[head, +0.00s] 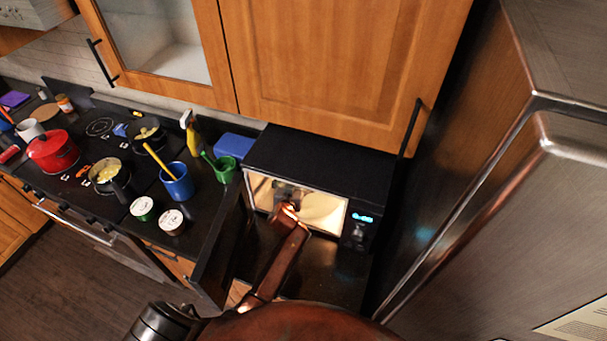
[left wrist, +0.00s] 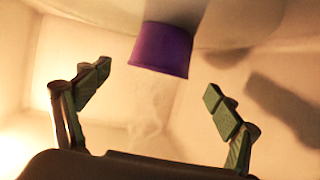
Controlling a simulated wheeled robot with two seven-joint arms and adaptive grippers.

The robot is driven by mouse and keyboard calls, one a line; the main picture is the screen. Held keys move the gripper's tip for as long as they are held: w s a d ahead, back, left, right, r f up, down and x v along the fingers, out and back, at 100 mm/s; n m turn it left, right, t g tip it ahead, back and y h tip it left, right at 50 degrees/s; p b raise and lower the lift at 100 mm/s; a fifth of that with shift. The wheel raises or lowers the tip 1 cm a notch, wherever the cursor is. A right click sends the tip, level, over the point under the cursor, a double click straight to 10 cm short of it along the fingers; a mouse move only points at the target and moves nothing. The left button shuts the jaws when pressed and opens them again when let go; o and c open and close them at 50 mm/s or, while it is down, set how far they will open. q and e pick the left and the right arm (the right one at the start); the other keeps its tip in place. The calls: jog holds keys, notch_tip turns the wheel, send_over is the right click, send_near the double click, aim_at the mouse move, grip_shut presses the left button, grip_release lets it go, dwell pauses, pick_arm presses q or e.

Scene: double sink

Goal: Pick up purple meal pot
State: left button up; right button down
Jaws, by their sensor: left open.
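The purple meal pot (left wrist: 161,48) is inside the lit microwave (head: 322,165). My left gripper (left wrist: 157,84) is open, one finger to each side of the pot in the picture, touching neither visibly. In the head view my left arm reaches into the microwave opening, and the gripper (head: 287,192) is small and dark there. I cannot make out the pot in the head view. My right gripper is not in view.
Left of the microwave, the counter holds a green cup (head: 222,168), a blue cup (head: 177,182), two lidded tubs (head: 172,222) and a pan (head: 108,175). A red pot (head: 52,150) stands farther left. A large metal appliance (head: 530,210) borders the right. Microwave walls enclose my gripper.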

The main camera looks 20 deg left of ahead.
pick_arm(q)
jog(key=shift+x, duration=3.1)
jog(key=shift+d, duration=0.1)
jog(key=shift+c, duration=0.5)
jog(key=c, duration=1.4)
jog(key=shift+r, duration=0.15)
jog(key=shift+c, duration=0.5)
